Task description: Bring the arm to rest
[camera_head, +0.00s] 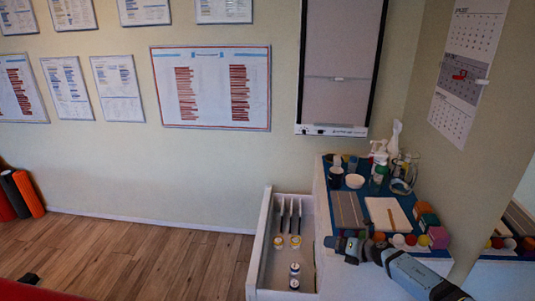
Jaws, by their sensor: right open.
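My right arm (415,275) reaches in from the lower right, over the front of the white cabinet. My right gripper (331,243) is open, with its tips near the cabinet's front edge, beside the open drawer. I see nothing held between its fingers. My left gripper is not in view.
The cabinet top (376,192) carries bottles, cups, a notepad (387,215), colored balls and boxes close to my arm. Wall and mirror stand at right.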

